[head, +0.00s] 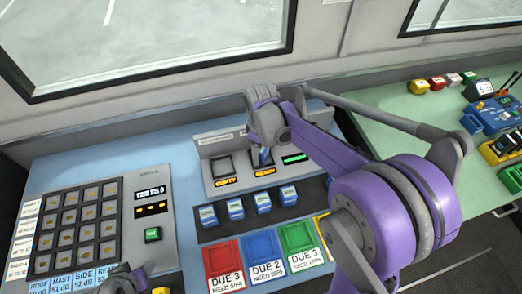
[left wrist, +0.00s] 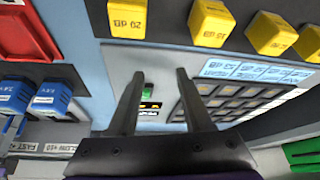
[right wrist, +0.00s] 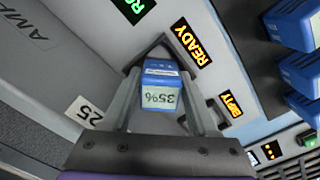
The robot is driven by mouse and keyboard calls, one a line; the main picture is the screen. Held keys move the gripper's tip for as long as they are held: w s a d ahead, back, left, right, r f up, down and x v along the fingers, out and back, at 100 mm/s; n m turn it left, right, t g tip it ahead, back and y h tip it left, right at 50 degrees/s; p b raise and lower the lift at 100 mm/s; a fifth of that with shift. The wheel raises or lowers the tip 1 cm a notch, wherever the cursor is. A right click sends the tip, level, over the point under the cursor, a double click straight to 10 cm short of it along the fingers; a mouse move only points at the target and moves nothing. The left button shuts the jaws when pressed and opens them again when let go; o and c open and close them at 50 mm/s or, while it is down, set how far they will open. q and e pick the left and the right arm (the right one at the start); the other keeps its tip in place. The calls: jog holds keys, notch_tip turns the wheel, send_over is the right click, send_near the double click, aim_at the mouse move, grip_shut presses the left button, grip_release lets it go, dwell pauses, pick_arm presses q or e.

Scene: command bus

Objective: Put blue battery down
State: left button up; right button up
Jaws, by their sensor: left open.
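The battery is at the middle bay of the grey charger panel (head: 218,145), by an orange READY display (right wrist: 190,40). I cannot tell whether it is fully seated. In the head view my right gripper (head: 262,150) partly covers the battery and this bay. The left bay (head: 222,166) looks vacant, with an orange EMPTY display. My left gripper (left wrist: 158,90) is open and empty, low over the keypad panel.
Several blue batteries (head: 236,209) stand in a dark rack before the charger. Red (head: 223,256), blue (head: 264,250) and green (head: 298,239) trays lie in front. A keypad (head: 77,228) is at left. Yellow blocks (left wrist: 210,20) are near my left gripper. A green counter (head: 390,100) is right.

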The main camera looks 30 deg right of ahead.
jog(key=shift+o, duration=1.1)
pick_arm(q)
jog(key=shift+w+r, duration=0.1)
jog(key=shift+r, duration=0.1)
pick_arm(e)
jog(key=shift+w+r, duration=0.1)
jog(key=shift+r, duration=0.4)
pick_arm(q)
jog(key=shift+r+p, duration=0.5)
jog(key=shift+p, duration=0.15)
pick_arm(e)
notch_tip(320, 180, up, 12)
jog(key=shift+f, duration=0.25)
